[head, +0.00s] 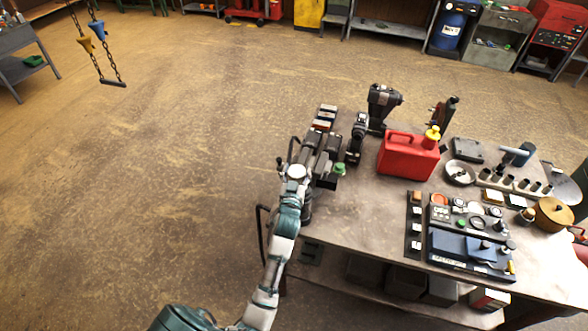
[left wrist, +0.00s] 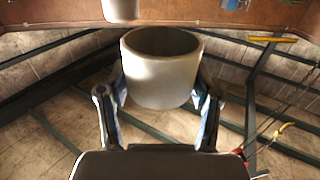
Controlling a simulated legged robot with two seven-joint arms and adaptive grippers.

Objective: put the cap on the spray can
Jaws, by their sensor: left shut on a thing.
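A whitish hollow cap (left wrist: 162,80) sits between the two fingers of my left gripper (left wrist: 161,98) in the left wrist view. The fingers are shut on its sides, and its open end faces the top of that picture. A second pale, round-ended piece (left wrist: 121,9) is cut off by the top edge; I cannot tell whether it is part of the spray can. In the head view my left gripper (head: 318,158) is over the left part of the workbench, and I cannot make out the cap there. I cannot identify the spray can with certainty. My right gripper is not in view.
The workbench (head: 350,250) is crowded on its right with a red fuel can (head: 408,156), a blue-topped case (head: 470,250) and small parts. A small green-topped item (head: 340,169) stands beside my gripper. The floor (head: 130,190) to the left is clear; chains (head: 100,45) hang there.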

